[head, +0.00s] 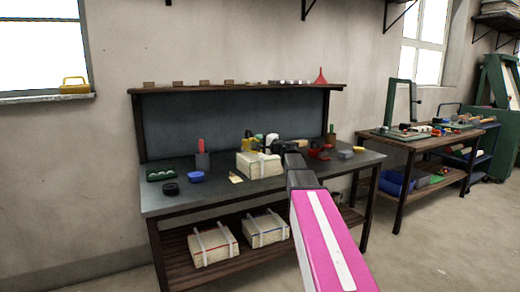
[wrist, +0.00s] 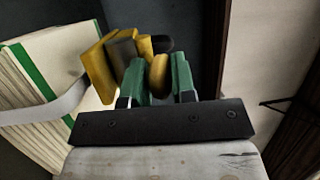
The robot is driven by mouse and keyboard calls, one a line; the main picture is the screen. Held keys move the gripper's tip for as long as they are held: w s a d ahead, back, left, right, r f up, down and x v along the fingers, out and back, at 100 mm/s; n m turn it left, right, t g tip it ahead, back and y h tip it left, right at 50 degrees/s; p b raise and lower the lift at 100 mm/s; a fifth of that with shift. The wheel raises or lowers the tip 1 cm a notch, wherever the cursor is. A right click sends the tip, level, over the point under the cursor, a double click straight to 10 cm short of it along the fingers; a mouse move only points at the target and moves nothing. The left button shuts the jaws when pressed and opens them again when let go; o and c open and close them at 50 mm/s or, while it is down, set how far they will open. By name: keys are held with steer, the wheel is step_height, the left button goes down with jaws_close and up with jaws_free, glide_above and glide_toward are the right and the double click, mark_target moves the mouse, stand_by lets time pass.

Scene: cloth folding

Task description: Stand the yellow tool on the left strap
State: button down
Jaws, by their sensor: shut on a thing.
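The yellow tool (wrist: 103,67) has yellow and dark parts; in the wrist view my gripper (wrist: 160,82) is shut on it between two green fingers. Part of the tool is hidden behind the fingers. In the head view its yellow part (head: 247,142) shows by the back of a cream block (head: 250,168) on the workbench. My gripper (head: 272,146) is over the back of that block there. The block (wrist: 22,65) fills the left of the wrist view, with a green stripe and a pale strap (wrist: 45,108) across it. I cannot tell whether tool and strap touch.
The workbench (head: 160,206) also holds a blue bowl (head: 195,177), a dark round item (head: 171,189), a grey cup with red handle (head: 202,160) and red items (head: 319,152). Two strapped blocks lie on its lower shelf (head: 185,276).

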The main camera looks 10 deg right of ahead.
steer(key=shift+f, duration=1.75)
steer(key=c, duration=0.9)
jaws_free()
steer(key=shift+c, duration=0.2)
steer(key=v, duration=1.2)
